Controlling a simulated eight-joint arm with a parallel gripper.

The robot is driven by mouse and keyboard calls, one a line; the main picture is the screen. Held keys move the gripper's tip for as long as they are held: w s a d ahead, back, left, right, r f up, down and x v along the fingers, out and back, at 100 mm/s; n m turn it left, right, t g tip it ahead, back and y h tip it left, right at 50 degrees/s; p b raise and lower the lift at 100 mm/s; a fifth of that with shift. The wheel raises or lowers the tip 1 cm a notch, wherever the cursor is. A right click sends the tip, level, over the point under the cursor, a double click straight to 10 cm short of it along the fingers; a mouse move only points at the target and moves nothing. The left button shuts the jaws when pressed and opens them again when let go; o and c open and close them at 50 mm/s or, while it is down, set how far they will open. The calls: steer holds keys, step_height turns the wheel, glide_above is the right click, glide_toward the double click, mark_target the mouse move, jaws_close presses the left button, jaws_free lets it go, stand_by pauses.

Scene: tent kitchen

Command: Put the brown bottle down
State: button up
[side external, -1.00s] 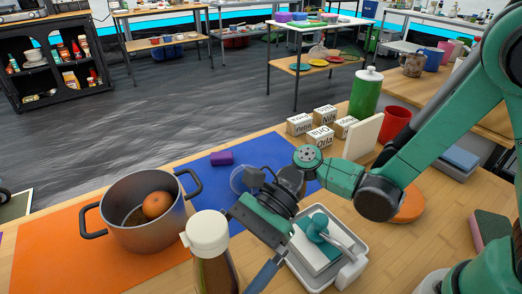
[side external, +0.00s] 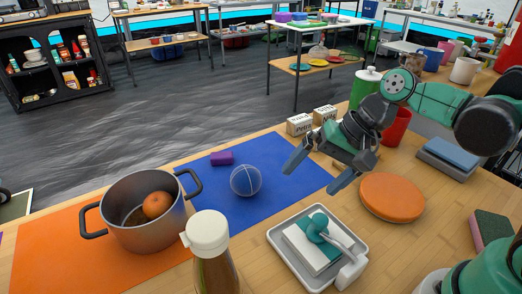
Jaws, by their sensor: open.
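The brown bottle (side external: 215,268) with a cream cap stands upright at the front of the wooden table, cut off by the lower picture edge. It is just right of the orange mat and in front of the pot. My gripper (side external: 314,172) is open and empty, raised above the right part of the blue mat. It is well behind and to the right of the bottle, apart from it. No finger touches the bottle. The bottle's base is out of view.
A grey pot (side external: 146,228) holding an orange fruit stands on the orange mat (side external: 50,262). A blue ball (side external: 245,181) and a purple block (side external: 222,158) lie on the blue mat (side external: 275,205). A grey tray (side external: 280,240) and an orange disc (side external: 392,196) are at right.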

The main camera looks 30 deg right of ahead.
steer(key=d+r+n+t+h, duration=0.2)
steer(key=d+n+t+h, duration=0.1)
steer(key=d+n, duration=0.3)
steer(key=shift+s+d+n+t+h, duration=0.15)
steer(key=shift+d+n+t+h, duration=0.3)
steer(key=shift+h, duration=0.45)
